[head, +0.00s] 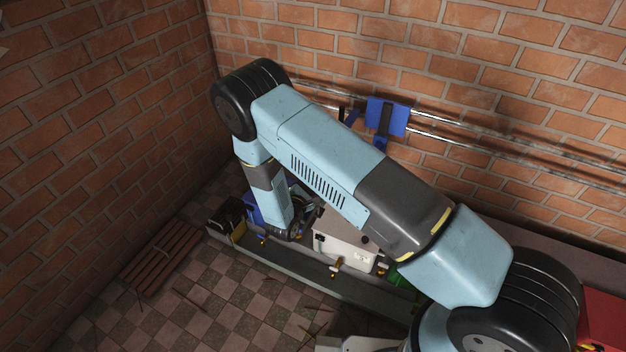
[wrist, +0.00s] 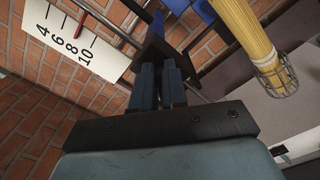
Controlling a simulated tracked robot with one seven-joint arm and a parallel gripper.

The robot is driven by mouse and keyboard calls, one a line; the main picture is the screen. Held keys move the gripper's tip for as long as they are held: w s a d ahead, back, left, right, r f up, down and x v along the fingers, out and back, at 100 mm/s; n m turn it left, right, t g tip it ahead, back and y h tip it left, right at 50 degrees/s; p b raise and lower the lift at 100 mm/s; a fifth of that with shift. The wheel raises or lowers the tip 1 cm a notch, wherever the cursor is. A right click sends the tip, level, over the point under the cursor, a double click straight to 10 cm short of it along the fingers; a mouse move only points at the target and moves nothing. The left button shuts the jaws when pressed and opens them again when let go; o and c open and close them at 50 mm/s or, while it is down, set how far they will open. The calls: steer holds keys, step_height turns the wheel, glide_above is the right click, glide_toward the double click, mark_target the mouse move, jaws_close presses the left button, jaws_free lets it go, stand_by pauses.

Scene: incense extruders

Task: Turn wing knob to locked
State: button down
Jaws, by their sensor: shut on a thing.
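My gripper (wrist: 160,70) is at the centre of the wrist view. Its two blue-grey fingers are closed around a dark, flat-winged part that looks like the wing knob (wrist: 156,46). The knob's upper end stands out past the fingertips, near a blue part (wrist: 177,6) at the top edge. I cannot tell from its shape which setting it is at. In the head view my arm covers the gripper and the knob.
A white scale (wrist: 75,40) with a red pointer is at upper left. A yellow bundle (wrist: 243,27) in a wire cage is at upper right, close to the fingers. In the head view, a blue bracket (head: 398,118) sits on wall rails, and a white box (head: 345,250) stands below my arm.

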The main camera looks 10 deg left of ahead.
steer(key=shift+s+d+f+m, duration=0.1)
steer(key=shift+f+m, duration=0.2)
steer(key=shift+m, duration=1.35)
steer(key=shift+s+d+f+m, duration=0.15)
steer(key=shift+f+m, duration=0.1)
steer(key=shift+m, duration=1.45)
steer(key=shift+w+d+f+m, duration=0.1)
steer(key=shift+f+m, duration=0.2)
steer(key=shift+m, duration=1.35)
steer(key=shift+s, duration=0.1)
steer(key=c, duration=1.2)
jaws_free()
steer(key=shift+o, duration=0.2)
steer(key=v, duration=1.3)
steer(key=shift+s+a, duration=0.15)
steer(key=shift+s, duration=0.15)
